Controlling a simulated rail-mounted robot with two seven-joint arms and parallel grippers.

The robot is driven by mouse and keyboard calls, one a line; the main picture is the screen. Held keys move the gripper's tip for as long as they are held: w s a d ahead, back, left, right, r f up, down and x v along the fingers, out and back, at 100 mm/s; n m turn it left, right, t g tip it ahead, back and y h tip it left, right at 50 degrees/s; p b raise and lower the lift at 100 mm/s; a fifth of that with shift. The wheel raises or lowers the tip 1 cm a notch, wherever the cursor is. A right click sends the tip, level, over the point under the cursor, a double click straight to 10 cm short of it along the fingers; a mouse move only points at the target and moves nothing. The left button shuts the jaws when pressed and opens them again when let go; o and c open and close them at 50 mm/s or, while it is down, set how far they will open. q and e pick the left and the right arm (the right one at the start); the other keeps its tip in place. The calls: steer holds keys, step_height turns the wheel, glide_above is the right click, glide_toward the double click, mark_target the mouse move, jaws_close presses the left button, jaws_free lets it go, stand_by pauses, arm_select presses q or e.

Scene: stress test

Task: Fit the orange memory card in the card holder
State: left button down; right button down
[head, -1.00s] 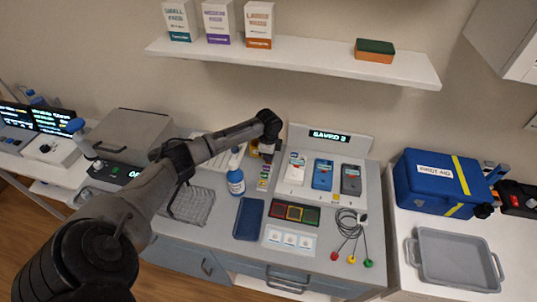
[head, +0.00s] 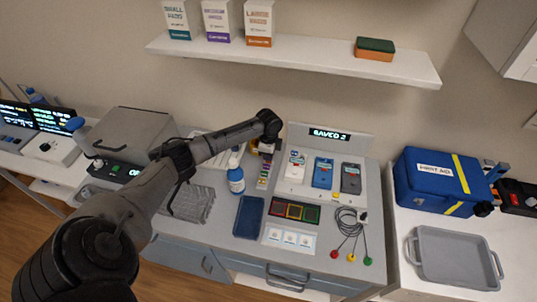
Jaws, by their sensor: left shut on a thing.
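My left gripper (head: 266,148) is above the back of the grey counter, between a blue bottle and the white console. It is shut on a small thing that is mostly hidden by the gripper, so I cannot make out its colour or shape. A narrow strip with several small coloured pieces (head: 263,173) lies just in front of the gripper. A dark holder with red, orange-yellow and green squares (head: 295,211) lies nearer the counter's front. I cannot tell for certain which piece is the orange memory card. My right gripper is not in view.
The console (head: 330,152) has a lit display and white, blue and dark grey devices. The blue bottle (head: 236,180) and wire rack (head: 190,203) stand left of the strip. A navy tray (head: 248,217), white cards (head: 290,239) and coiled leads (head: 347,222) take up the front.

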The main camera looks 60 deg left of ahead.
arm_select(q)
steer(key=shift+f, duration=0.2)
steer(key=shift+f, duration=0.3)
stand_by(0.7)
steer(key=c, duration=1.5)
jaws_free()
steer(key=shift+r, duration=0.2)
steer(key=shift+r+p, duration=1.85)
steer(key=shift+p, duration=0.5)
steer(key=shift+o, duration=0.5)
